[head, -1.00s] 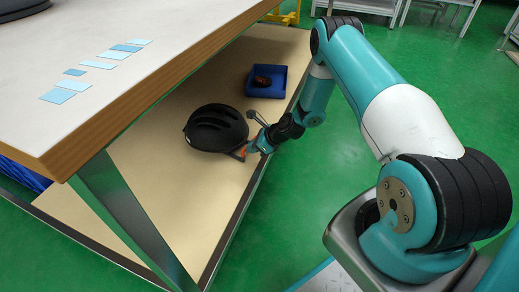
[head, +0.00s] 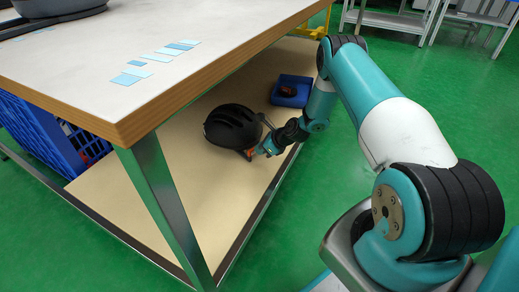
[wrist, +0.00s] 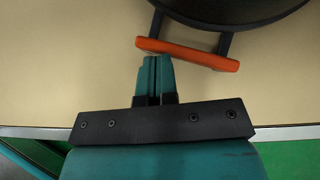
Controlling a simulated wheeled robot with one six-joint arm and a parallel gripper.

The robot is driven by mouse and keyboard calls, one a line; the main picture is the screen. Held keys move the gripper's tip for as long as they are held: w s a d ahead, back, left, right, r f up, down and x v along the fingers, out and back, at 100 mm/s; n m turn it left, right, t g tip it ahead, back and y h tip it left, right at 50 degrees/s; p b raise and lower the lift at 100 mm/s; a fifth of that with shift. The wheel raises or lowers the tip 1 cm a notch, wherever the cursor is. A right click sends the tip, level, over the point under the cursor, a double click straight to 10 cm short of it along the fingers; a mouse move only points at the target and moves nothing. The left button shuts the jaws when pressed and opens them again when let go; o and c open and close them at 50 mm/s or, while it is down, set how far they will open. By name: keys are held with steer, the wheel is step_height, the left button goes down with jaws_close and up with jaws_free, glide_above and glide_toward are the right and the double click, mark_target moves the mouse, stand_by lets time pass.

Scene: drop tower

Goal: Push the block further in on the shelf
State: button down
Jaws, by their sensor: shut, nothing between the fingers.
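In the head view only a small orange part of the block (head: 249,155) shows. My gripper (wrist: 152,60) is shut and empty, with its fingertips at the left part of the block's near edge. I cannot tell whether they touch it. In the head view my gripper (head: 258,152) reaches in low over the shelf's front edge, at the block's right.
The black helmet (head: 233,124) sits directly behind the block. A blue tray (head: 292,91) with a dark item stands further back on the shelf. The tabletop (head: 150,40) overhangs, with a metal leg (head: 165,200) at the front. A blue crate (head: 40,135) is at the left.

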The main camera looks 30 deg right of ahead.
steer(key=shift+s+d+r+p, duration=0.1)
steer(key=shift+s+d+p, duration=0.2)
steer(key=shift+s, duration=0.3)
steer(key=shift+s+d+p, duration=0.2)
steer(key=shift+s+d, duration=0.2)
steer(key=shift+s, duration=0.2)
steer(key=p+v, duration=0.4)
steer(key=v, duration=0.6)
steer(key=shift+s+d, duration=0.25)
steer(key=shift+s, duration=0.15)
